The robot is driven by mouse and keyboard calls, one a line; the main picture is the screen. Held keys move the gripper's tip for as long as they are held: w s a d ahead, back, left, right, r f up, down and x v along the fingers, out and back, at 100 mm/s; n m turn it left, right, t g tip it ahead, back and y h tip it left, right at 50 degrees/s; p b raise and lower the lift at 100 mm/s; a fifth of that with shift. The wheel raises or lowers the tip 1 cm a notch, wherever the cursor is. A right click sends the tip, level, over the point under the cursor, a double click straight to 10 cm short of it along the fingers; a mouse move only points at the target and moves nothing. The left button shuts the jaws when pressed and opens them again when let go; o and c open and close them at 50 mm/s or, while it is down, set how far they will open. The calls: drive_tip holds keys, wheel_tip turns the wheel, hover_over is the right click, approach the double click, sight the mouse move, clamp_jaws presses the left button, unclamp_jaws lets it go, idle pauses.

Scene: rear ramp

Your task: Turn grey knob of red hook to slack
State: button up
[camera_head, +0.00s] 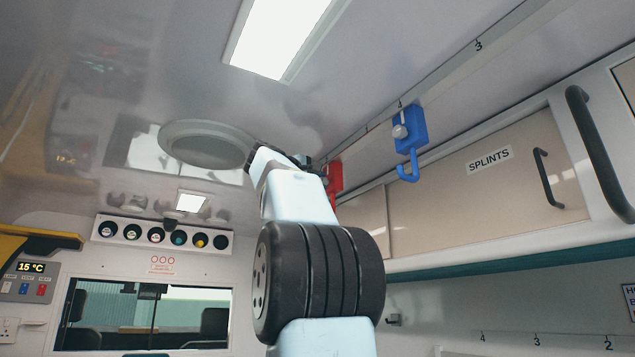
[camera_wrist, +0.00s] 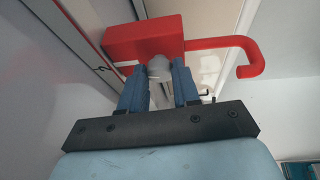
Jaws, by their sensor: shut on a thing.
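The red hook (camera_wrist: 145,38) is a red block with a curved red arm reaching to the right in the wrist view. In the head view the red hook (camera_head: 334,176) hangs from the ceiling rail, partly hidden behind my arm. Its grey knob (camera_wrist: 158,70) sticks out of the block toward my gripper. My gripper (camera_wrist: 159,88) has its two blue fingers on either side of the knob and is shut on it. The knob's dial position cannot be read. In the head view the fingers are hidden behind my wrist.
A blue hook (camera_head: 409,132) with its own pale knob hangs on the same rail to the right. A splints cabinet (camera_head: 480,185) with dark handles stands beyond it. A round ceiling vent (camera_head: 205,145) is left of my wrist. Free air lies below the hooks.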

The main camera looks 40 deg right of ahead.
drive_tip(key=shift+w+f, duration=0.15)
idle(0.3)
drive_tip(key=o, duration=0.8)
drive_tip(key=shift+o, duration=1.3)
drive_tip(key=s+a+f, duration=0.1)
drive_tip(key=s+a, duration=0.1)
drive_tip(key=a, duration=1.1)
drive_tip(key=shift+a, duration=0.3)
